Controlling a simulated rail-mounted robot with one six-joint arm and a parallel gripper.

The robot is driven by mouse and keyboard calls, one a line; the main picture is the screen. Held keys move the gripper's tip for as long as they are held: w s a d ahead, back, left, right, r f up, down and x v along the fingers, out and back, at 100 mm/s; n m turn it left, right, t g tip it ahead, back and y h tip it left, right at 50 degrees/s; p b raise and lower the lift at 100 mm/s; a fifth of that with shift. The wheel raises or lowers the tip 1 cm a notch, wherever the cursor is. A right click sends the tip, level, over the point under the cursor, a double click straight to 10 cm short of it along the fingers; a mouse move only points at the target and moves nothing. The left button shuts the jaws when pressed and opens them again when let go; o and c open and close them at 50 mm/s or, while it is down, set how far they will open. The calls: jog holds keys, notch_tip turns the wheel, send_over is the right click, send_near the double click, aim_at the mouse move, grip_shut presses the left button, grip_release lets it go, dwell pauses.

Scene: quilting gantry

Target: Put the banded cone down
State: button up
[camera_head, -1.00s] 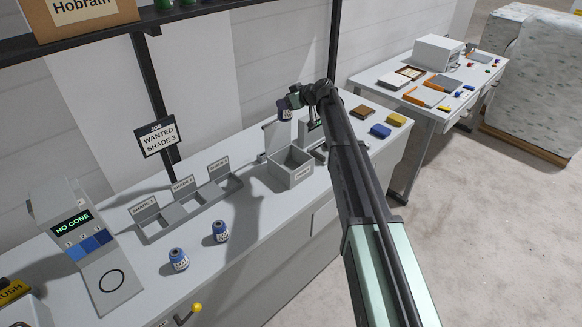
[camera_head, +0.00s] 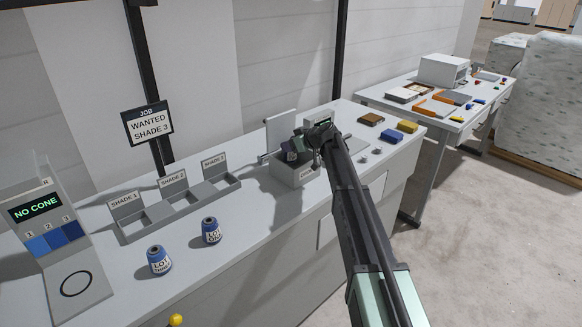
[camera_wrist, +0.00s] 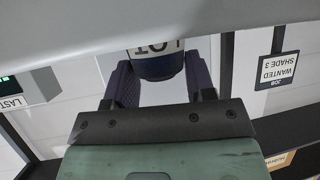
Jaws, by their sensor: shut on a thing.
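My gripper (camera_head: 297,150) is shut on a dark blue cone with a white LOT band, the banded cone (camera_wrist: 155,62). In the wrist view the cone sits between the two dark fingers, and its far end runs out of sight behind a grey surface along the top. In the head view the gripper and the cone (camera_head: 289,157) appear just over the grey open box (camera_head: 297,177) on the bench. The gripper hides part of that box. I cannot tell whether the cone touches it.
Two other blue cones (camera_head: 159,260) (camera_head: 211,231) stand on the bench. A rack of three shade trays (camera_head: 172,204) is left of the box. A reader showing NO CONE (camera_head: 60,235) is far left. Brown, blue and yellow blocks (camera_head: 391,136) lie to the right.

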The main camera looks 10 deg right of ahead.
aim_at(291, 155)
notch_tip(291, 155, down, 5)
jog(key=b, duration=0.4)
jog(key=shift+r, duration=0.25)
jog(key=shift+f, duration=0.25)
jog(key=o, duration=1)
jog(key=shift+r, duration=0.1)
jog(key=shift+o, duration=0.2)
